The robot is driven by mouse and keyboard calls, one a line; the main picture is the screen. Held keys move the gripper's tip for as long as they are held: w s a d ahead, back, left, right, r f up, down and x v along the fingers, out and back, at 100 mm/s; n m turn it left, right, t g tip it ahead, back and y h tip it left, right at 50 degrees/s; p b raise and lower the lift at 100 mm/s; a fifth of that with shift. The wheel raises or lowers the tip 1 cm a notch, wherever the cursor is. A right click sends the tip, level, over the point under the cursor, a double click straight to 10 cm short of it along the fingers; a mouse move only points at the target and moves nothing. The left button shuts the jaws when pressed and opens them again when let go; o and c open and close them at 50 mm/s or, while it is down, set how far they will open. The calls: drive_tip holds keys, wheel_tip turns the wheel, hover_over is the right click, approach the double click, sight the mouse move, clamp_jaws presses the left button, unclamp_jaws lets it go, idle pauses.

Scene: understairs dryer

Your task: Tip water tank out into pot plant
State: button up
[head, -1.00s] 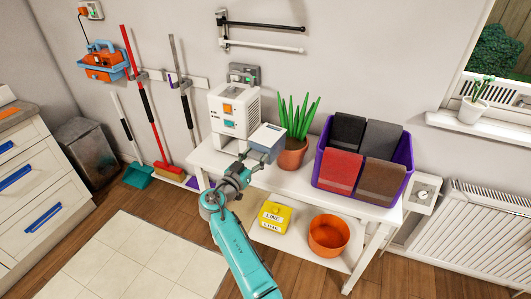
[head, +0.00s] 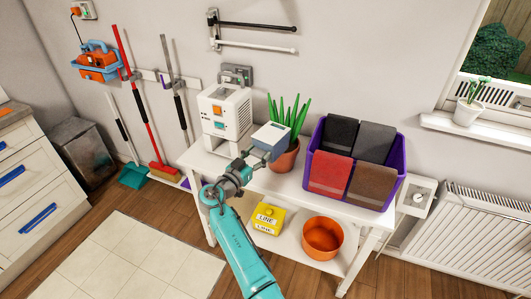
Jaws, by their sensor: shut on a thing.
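My gripper (head: 247,161) is shut on the water tank (head: 271,137), a small white and blue-grey box. It holds the tank above the white table, in front of and overlapping the left side of the pot plant. The pot plant (head: 286,158) has upright green leaves in a terracotta pot, and the tank hides part of it. I cannot tell whether the tank touches the pot. The white dryer unit (head: 224,110) stands on the table to the left of the tank. A smaller potted plant (head: 468,108) stands on the windowsill at the right.
A purple crate (head: 393,193) of folded towels stands right of the pot plant on the table (head: 214,161). The lower shelf holds a yellow box (head: 267,219) and an orange bowl (head: 323,238). Brooms (head: 140,110) hang at the left wall.

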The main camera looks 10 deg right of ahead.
drive_tip(key=shift+d+r, duration=0.1)
drive_tip(key=shift+r, duration=0.3)
wheel_tip(320, 180, up, 2)
drive_tip(key=g+y, duration=0.3)
drive_tip(key=shift+s, duration=0.1)
drive_tip(key=shift+w+d+r+g+y, duration=0.35)
drive_tip(key=shift+r+g+y, duration=0.45)
drive_tip(key=shift+r, duration=0.35)
drive_tip(key=shift+w+d+r+g+y, duration=0.3)
drive_tip(key=shift+r+g+y, duration=0.45)
drive_tip(key=shift+r, duration=0.4)
drive_tip(key=shift+w+d+r+g+y, duration=0.35)
drive_tip(key=shift+r+g+y, duration=0.3)
drive_tip(key=shift+r+y, duration=0.4)
drive_tip(key=shift+w+d+r+g+y, duration=1.3)
drive_tip(key=shift+w+d+r, duration=0.05)
drive_tip(key=shift+d+r, duration=0.15)
drive_tip(key=shift+w+d+r+g+y, duration=0.75)
drive_tip(key=shift+w+d+g+y, duration=0.05)
drive_tip(key=shift+w+d, duration=0.1)
drive_tip(key=shift+w+d+r+g+y, duration=0.3)
drive_tip(key=shift+w+d+r+y, duration=0.05)
drive_tip(key=shift+w+d+y, duration=0.1)
drive_tip(key=shift+r, duration=0.1)
